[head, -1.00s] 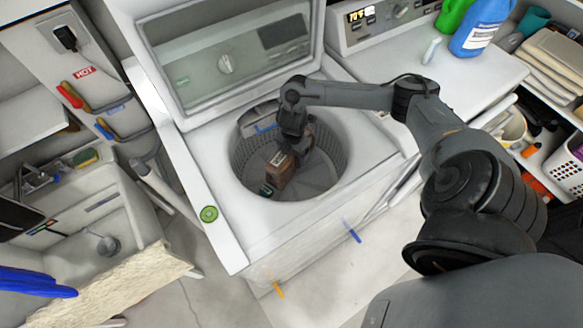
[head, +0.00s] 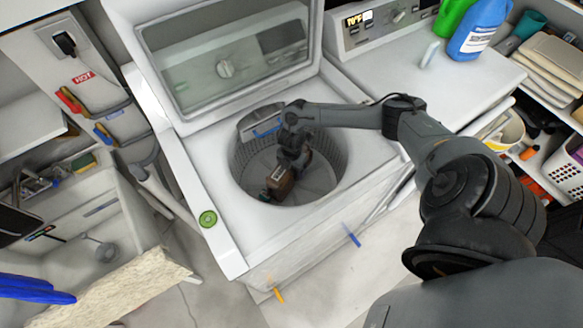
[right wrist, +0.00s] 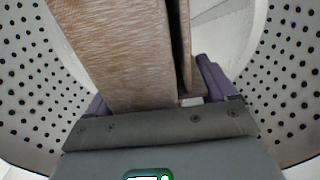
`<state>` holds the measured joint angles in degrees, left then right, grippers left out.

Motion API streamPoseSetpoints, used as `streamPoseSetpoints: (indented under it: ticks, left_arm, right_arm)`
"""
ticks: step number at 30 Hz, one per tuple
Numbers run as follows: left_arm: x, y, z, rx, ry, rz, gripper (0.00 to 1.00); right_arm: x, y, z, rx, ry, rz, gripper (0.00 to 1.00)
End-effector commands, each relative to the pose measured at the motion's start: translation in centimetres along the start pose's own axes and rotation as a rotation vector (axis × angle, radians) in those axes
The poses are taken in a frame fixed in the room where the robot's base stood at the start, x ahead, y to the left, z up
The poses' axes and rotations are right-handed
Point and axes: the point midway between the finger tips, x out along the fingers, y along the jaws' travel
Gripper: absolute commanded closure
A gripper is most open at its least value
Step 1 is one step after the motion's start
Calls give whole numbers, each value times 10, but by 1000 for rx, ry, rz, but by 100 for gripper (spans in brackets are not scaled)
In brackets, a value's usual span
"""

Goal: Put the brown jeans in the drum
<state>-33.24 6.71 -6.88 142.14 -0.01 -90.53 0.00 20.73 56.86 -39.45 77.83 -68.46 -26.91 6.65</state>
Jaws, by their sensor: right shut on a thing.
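The brown jeans (head: 281,181) are a small folded brown bundle inside the drum (head: 332,172) of the open top-loading washer. My right gripper (head: 292,160) reaches down through the washer's opening and is shut on the jeans. In the right wrist view the jeans (right wrist: 125,55) stand out between the purple fingers, and the perforated drum wall (right wrist: 30,75) shows on both sides. I cannot tell whether the jeans touch the drum floor. My left gripper is not in view.
The washer lid (head: 230,60) stands open behind the drum. A second white appliance (head: 445,75) with a blue bottle (head: 478,28) is at the right. A sink (head: 95,235) is at the left.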

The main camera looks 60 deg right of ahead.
Motion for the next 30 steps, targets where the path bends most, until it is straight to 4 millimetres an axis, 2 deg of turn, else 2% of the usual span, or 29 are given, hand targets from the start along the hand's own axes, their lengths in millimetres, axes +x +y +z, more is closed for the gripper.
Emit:
streamPoseSetpoints:
  ticks: [16,17,18,20,30]
  left_arm:
    - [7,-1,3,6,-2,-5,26]
    - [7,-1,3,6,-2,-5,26]
    - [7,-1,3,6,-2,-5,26]
    - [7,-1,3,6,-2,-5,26]
    - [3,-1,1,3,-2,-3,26]
  right_arm:
    - [11,1,0,1,1,3,65]
    - [12,0,0,1,0,1,14]
    - [12,0,0,1,0,1,8]
    - [12,0,0,0,0,1,0]
    - [6,0,0,0,0,1,0]
